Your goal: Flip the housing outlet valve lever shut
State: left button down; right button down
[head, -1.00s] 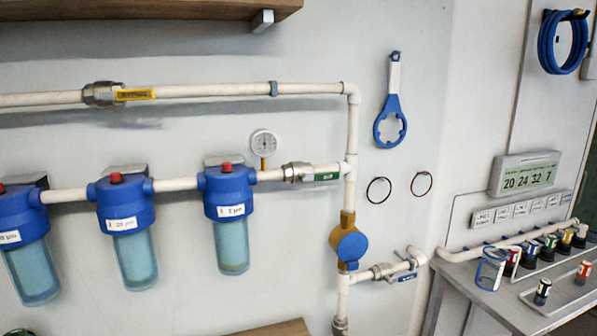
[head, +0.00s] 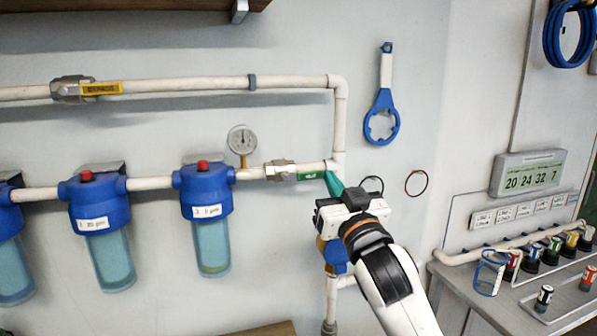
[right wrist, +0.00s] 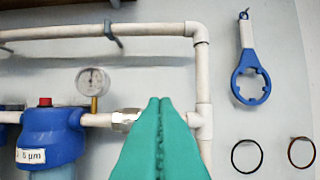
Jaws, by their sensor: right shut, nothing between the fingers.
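The housing outlet valve (head: 280,170) sits on the white pipe right of the last filter housing (head: 204,190). Its green lever (head: 309,176) points right, lying along the pipe. My right gripper (head: 331,177) is shut and empty, its teal fingertips close to the lever's right end. I cannot tell if they touch it. In the right wrist view the shut fingers (right wrist: 160,103) cover the lever, and the valve's metal body (right wrist: 126,118) shows just left of them. My left gripper is not in view.
A pressure gauge (head: 242,140) stands above the pipe left of the valve. A yellow-handled valve (head: 101,88) is on the upper pipe. A blue wrench (head: 382,118) and thin rings hang to the right. A bench (head: 470,290) with small bottles stands at lower right.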

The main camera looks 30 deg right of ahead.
jog(key=shift+w, duration=0.1)
notch_tip(320, 180, up, 4)
jog(key=p, duration=0.5)
send_over(314, 172)
jog(key=s+a, duration=0.1)
jog(key=shift+s+f, duration=0.2)
jog(key=shift+f, duration=1)
jog(key=shift+s+f, duration=0.2)
jog(key=shift+f, duration=1)
